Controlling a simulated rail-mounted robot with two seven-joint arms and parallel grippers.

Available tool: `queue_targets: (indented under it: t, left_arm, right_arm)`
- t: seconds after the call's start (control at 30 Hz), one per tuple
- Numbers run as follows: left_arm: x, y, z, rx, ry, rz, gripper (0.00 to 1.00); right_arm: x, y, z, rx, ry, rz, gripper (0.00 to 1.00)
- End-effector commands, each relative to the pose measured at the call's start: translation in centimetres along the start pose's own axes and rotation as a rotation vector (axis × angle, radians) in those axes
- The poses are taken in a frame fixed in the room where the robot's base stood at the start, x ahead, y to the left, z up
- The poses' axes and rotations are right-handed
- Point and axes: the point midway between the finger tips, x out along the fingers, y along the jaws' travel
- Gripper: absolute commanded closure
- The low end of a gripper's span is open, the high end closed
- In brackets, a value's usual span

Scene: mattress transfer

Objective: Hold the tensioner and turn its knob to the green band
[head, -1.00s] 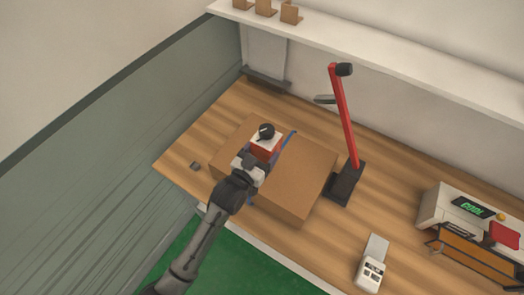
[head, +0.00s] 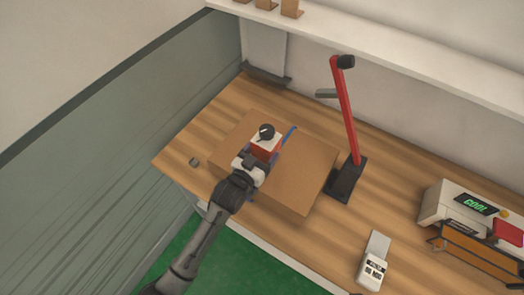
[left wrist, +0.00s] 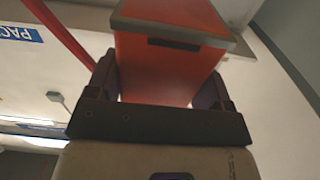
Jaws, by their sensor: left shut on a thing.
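The tensioner has a red body (head: 266,146) with a pale top and a black knob (head: 266,131) on it. It is over the brown cardboard box (head: 299,179), and I cannot tell whether it touches it. My left gripper (head: 254,159) is shut on the tensioner from the front left. In the left wrist view the orange-red body (left wrist: 168,72) is between the two dark fingers of the left gripper (left wrist: 160,88). A light mark shows on the knob, but a green band cannot be made out. My right gripper is not in view.
A blue strap (head: 289,135) lies beside the tensioner. A red-armed stand (head: 346,115) rises right of the box. A white handheld device (head: 373,268) and a machine with a green display (head: 474,203) are farther right. A small dark piece (head: 194,162) lies left.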

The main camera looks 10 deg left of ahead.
Motion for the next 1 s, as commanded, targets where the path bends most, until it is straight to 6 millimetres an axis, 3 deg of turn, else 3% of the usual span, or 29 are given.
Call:
queue_targets:
  t: [1.0]
  left_arm:
    - [0.0,0.0,2.5,0.000,0.006,0.000,0.83]
  right_arm:
    - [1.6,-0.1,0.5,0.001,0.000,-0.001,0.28]
